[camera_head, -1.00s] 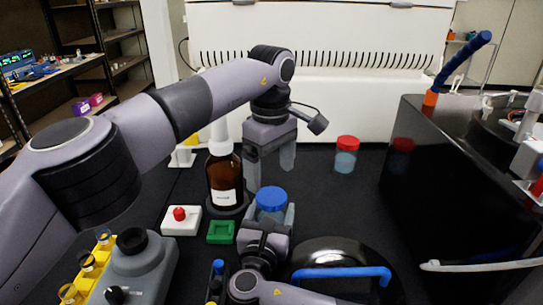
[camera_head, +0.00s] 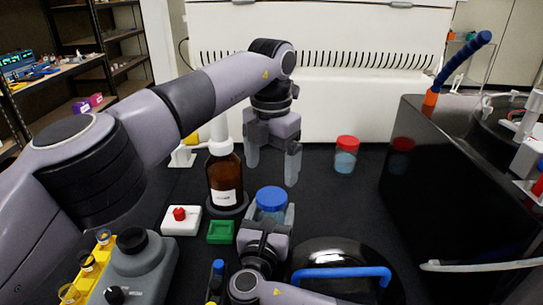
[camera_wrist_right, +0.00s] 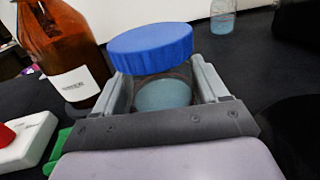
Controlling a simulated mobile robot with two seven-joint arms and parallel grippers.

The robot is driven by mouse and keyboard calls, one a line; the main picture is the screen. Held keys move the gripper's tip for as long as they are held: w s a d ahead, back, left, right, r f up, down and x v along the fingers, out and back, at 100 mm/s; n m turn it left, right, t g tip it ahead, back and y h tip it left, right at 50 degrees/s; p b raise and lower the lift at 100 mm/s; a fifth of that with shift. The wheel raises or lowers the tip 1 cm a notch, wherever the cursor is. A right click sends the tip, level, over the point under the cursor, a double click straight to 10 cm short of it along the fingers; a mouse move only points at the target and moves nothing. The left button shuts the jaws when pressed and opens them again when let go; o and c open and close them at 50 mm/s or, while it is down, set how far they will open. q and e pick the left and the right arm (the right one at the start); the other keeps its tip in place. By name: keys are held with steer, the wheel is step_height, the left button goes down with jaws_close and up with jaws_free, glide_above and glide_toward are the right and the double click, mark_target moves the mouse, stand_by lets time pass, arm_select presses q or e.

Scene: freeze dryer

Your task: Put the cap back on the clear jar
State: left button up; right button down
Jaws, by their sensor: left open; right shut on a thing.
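My left gripper (camera_head: 272,167) is open and empty, pointing down behind and above the jar, apart from the cap.
A brown bottle (camera_head: 224,178) with a white top stands left of the jar. A green tray (camera_head: 221,232) and a white box with a red knob (camera_head: 181,221) lie nearby. A red-capped jar (camera_head: 346,155) stands at the back right. Table between it and my left gripper is clear.

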mark_target(271, 196)
arm_select(q)
steer(key=n, duration=0.6)
steer(key=shift+r, duration=0.15)
steer(key=n, duration=0.6)
steer(key=shift+r+n, duration=0.15)
steer(key=shift+n, duration=0.15)
steer(key=n, duration=0.6)
steer(key=shift+r, duration=0.15)
steer(key=n, duration=0.7)
steer(key=shift+r, duration=0.15)
steer(key=shift+f, duration=4)
